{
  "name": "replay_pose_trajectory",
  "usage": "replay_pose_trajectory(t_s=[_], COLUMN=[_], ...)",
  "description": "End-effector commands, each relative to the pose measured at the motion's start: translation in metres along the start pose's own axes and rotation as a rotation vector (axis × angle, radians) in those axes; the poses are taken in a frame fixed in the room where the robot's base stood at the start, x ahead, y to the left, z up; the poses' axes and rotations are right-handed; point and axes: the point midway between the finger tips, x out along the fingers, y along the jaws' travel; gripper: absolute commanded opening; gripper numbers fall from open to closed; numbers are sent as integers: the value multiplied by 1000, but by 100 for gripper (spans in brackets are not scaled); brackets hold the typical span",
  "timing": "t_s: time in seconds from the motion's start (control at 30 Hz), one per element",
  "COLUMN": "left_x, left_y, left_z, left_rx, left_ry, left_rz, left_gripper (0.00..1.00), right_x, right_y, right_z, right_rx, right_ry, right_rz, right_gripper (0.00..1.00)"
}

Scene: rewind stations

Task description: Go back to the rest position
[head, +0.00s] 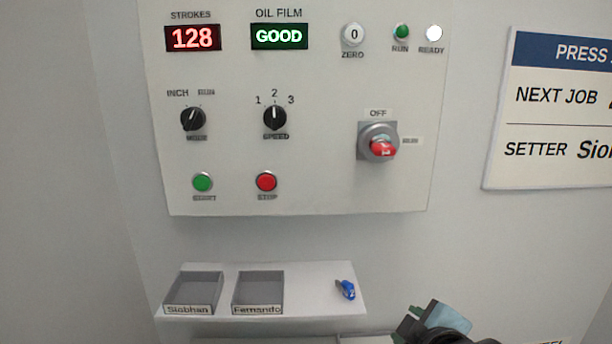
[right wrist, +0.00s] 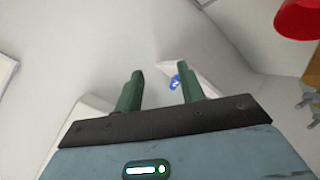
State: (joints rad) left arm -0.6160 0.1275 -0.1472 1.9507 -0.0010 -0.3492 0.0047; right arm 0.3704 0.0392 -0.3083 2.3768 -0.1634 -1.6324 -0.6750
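My right gripper (head: 418,318) comes in at the bottom right of the head view, to the right of the shelf and below the control panel (head: 320,195). In the right wrist view its two green fingers (right wrist: 160,88) stand apart with nothing between them. A small blue item (head: 345,289) lies on the right end of the white shelf (head: 315,300). It also shows beyond the fingers in the right wrist view (right wrist: 174,82), small and apart from them. My left gripper is in neither view.
The panel carries a red stop button (head: 267,181), a green start button (head: 202,182), dark knobs and a red rotary switch (head: 382,149). Two grey trays, Siobhan (head: 194,290) and Fernando (head: 258,290), sit on the shelf and look empty. A sign (head: 550,120) hangs at right.

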Motion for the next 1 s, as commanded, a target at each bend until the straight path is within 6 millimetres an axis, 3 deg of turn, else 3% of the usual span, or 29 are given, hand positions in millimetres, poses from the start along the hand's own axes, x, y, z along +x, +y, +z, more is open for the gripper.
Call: replay_pose_trajectory(t_s=[0.03, 0.27, 0.5, 0.7, 0.93, 1.0], left_x=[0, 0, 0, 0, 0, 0], left_y=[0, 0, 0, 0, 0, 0], left_z=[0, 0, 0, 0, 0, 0], left_rx=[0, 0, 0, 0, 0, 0], left_ry=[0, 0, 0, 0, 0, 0], left_rz=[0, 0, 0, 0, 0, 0], left_gripper=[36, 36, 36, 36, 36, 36], right_x=[4, -2, -39, -74, -113, -98], right_y=[-22, -109, -189, -230, -264, -265], right_z=[23, 113, 196, 239, 276, 274], right_rx=[50, 283, 504, 625, 727, 731], right_ry=[-41, -225, -445, -589, -731, -680], right_rz=[-50, -223, -349, -401, -434, -416], right_gripper=[39, 39, 39, 39, 39, 39])
